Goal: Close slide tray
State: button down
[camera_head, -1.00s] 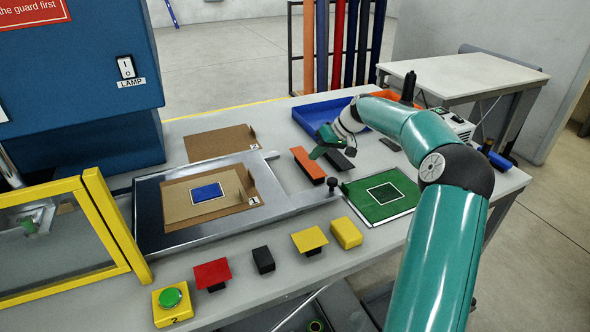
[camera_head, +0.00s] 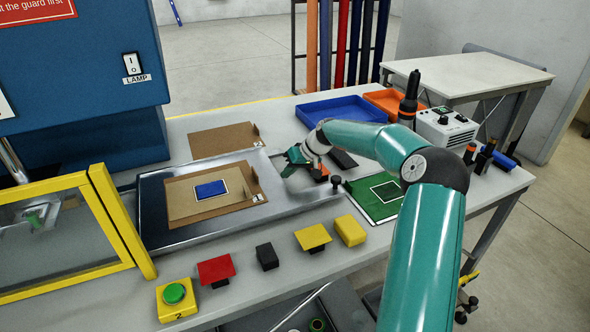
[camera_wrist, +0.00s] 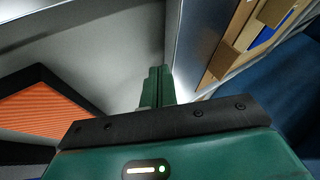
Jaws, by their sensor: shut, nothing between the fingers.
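The slide tray (camera_head: 165,238) is a flat metal plate pulled out in front of the blue machine. It carries a brown cardboard fixture (camera_head: 240,203) with a blue block (camera_head: 210,189) on it. A dark round knob (camera_head: 336,183) stands at the tray's right end. My gripper (camera_head: 288,168) is shut and empty, just above the tray's right part, left of the knob. In the wrist view its green fingers (camera_wrist: 157,85) are together, pointing down beside the tray's edge. I cannot tell whether they touch the tray.
A yellow-framed guard (camera_head: 115,220) stands left of the tray. Blocks and a green button (camera_head: 174,293) line the front edge. A green mat (camera_head: 380,196), a blue bin (camera_head: 340,112) and a grey box (camera_head: 446,130) lie to the right. A second cardboard piece (camera_head: 222,140) lies behind the tray.

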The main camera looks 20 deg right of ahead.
aim_at(138, 213)
dwell(0.3)
jog(key=a, duration=4.6)
jog(key=shift+a+r, duration=0.1)
jog(key=shift+a, duration=0.4)
